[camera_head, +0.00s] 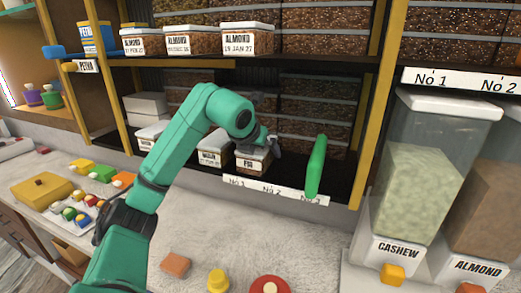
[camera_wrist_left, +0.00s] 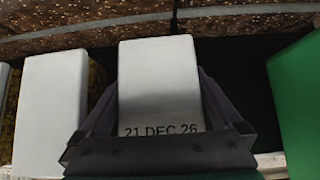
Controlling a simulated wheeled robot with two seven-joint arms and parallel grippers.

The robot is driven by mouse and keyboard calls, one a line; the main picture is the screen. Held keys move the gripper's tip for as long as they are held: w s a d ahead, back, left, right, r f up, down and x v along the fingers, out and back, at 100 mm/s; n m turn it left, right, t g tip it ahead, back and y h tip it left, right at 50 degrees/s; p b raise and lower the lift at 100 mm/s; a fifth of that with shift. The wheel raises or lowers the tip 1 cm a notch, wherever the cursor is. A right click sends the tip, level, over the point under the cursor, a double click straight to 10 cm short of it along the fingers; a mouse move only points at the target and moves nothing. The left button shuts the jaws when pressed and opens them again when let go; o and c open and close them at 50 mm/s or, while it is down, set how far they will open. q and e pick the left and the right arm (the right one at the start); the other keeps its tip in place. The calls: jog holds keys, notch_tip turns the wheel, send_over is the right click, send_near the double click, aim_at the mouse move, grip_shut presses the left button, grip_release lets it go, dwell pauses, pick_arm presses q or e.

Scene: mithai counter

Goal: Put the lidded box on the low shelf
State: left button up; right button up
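The lidded box (camera_head: 252,160) has a white lid and a front label that seems to read "FIG". It is upright in the low shelf bay (camera_head: 344,188), behind the shelf's numbered front strip. In the left wrist view its white lid (camera_wrist_left: 160,85) shows the date "21 DEC 26". My left gripper (camera_head: 268,145) reaches down onto it, with one finger along each side. The fingers appear to touch the box's sides. Whether its base rests on the shelf is hidden. My right gripper is not in view.
Another white-lidded box (camera_head: 211,156) stands just left, also in the left wrist view (camera_wrist_left: 50,110). A green upright panel-like thing (camera_head: 316,166) stands to the right, with a dark gap between. Lidded almond boxes (camera_head: 193,40) line the shelf above. Dispensers (camera_head: 430,160) stand at right.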

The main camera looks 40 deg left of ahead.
pick_arm(q)
jog(key=shift+s+r, duration=0.1)
jog(key=shift+r, duration=0.2)
jog(key=shift+s+r, duration=0.15)
jog(key=b+v, duration=0.1)
jog(key=v, duration=0.3)
jog(key=shift+s+d+r, duration=0.1)
jog(key=shift+s+d, duration=0.05)
jog(key=shift+s, duration=0.1)
jog(key=s+d+b, duration=0.4)
jog(key=s, duration=0.7)
jog(key=shift+b, duration=0.3)
jog(key=shift+a, duration=0.1)
